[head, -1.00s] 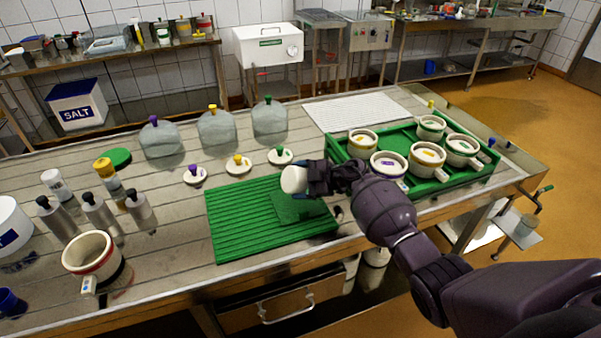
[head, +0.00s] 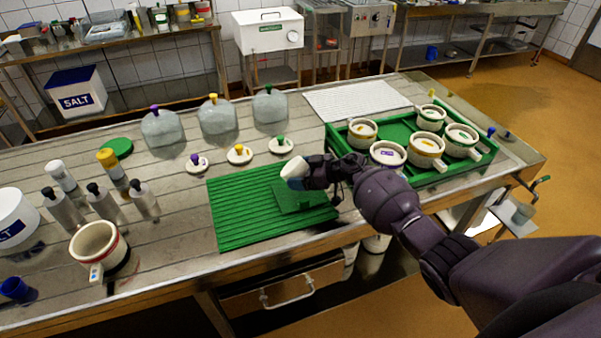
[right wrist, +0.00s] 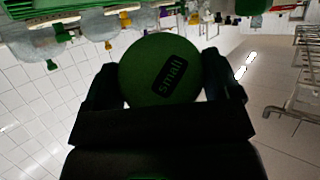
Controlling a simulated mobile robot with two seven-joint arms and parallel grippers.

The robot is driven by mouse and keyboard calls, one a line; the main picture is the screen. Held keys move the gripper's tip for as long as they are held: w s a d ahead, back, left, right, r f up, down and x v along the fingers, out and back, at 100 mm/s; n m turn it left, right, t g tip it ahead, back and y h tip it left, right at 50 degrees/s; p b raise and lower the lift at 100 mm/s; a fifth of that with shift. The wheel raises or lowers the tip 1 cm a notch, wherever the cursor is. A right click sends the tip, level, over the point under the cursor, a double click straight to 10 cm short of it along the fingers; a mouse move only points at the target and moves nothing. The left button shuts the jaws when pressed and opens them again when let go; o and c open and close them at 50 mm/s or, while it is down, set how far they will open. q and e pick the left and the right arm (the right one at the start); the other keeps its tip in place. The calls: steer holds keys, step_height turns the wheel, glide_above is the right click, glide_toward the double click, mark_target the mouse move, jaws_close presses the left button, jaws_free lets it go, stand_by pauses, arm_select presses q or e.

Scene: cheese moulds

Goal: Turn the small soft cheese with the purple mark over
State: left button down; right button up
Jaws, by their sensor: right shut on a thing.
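My right gripper (head: 318,174) is shut on a small white round piece (head: 294,169), which looks like the small mould, tilted above the green ridged mat. In the right wrist view, a round green disc (right wrist: 150,62) with a dark label reading "small" fills the space between the fingers (right wrist: 160,85). It covers the side towards the camera. The purple mark and any cheese inside are hidden. A small flat green board (head: 300,199) lies on the ridged mat (head: 235,215) below the gripper. My left gripper is not in view.
A green tray (head: 487,160) holds several marked cream moulds, one with a purple mark (head: 388,154), right beside my arm. Knobbed lids (head: 239,153) and grey domed pieces (head: 217,118) stand behind the mat. Bottles and a red-banded pot (head: 95,242) are at the left. A larger green disc (head: 116,147) lies farther back.

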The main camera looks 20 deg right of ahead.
stand_by(0.4)
steer(key=o, duration=0.6)
steer(key=shift+d, duration=0.1)
steer(key=shift+s+d, duration=0.65)
steer(key=shift+d, duration=0.3)
steer(key=shift+s+d, duration=0.7)
steer(key=shift+d, duration=0.2)
steer(key=shift+s+d, duration=0.65)
steer(key=shift+d, duration=0.3)
steer(key=shift+r, duration=3)
